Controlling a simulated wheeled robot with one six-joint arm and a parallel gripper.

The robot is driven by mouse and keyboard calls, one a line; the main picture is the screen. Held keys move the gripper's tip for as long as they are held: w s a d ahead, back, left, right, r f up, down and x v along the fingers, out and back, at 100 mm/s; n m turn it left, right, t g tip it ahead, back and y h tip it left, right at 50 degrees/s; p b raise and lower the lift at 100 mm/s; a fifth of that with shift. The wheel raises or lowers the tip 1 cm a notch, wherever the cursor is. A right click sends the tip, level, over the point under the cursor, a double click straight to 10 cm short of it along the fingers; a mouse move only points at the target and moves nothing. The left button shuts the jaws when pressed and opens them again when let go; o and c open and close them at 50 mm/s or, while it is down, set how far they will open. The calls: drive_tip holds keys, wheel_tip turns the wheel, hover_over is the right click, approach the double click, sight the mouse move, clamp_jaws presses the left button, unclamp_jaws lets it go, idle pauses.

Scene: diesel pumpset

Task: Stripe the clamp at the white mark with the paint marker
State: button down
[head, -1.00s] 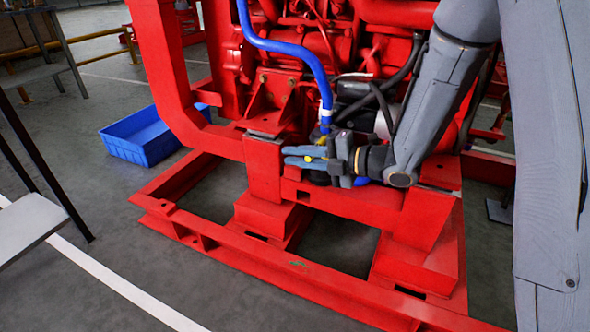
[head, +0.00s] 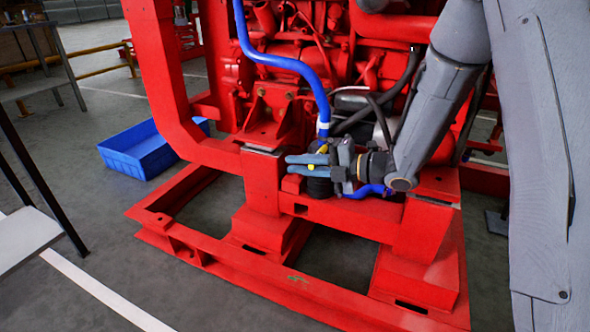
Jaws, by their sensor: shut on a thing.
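A blue hose (head: 283,64) runs down the front of the red engine, and a white mark (head: 323,126) shows on its lower part. The clamp cannot be made out clearly at this size. My gripper (head: 294,165) is just below the white mark, with its grey fingers pointing left. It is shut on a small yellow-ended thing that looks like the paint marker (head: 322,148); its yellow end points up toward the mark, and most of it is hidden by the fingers. I cannot tell whether the marker touches the hose.
The red pumpset frame (head: 230,262) fills the middle and stands close under my gripper. Black hoses are near my wrist. A blue crate (head: 140,158) is on the floor at left, and a grey table (head: 22,237) is at the left edge.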

drive_tip(key=shift+w+d, duration=0.2)
drive_tip(key=shift+w, duration=0.45)
idle(1.0)
drive_tip(key=shift+r+p, duration=0.25)
drive_tip(key=shift+p, duration=0.15)
idle(1.4)
drive_tip(key=shift+s, duration=0.2)
idle(0.4)
drive_tip(key=shift+s+a+p, duration=0.3)
drive_tip(key=shift+s, duration=0.45)
drive_tip(key=shift+s+a+p, duration=0.3)
drive_tip(key=shift+s, duration=0.5)
drive_tip(key=shift+s+a+p, duration=0.3)
drive_tip(key=shift+s, duration=0.45)
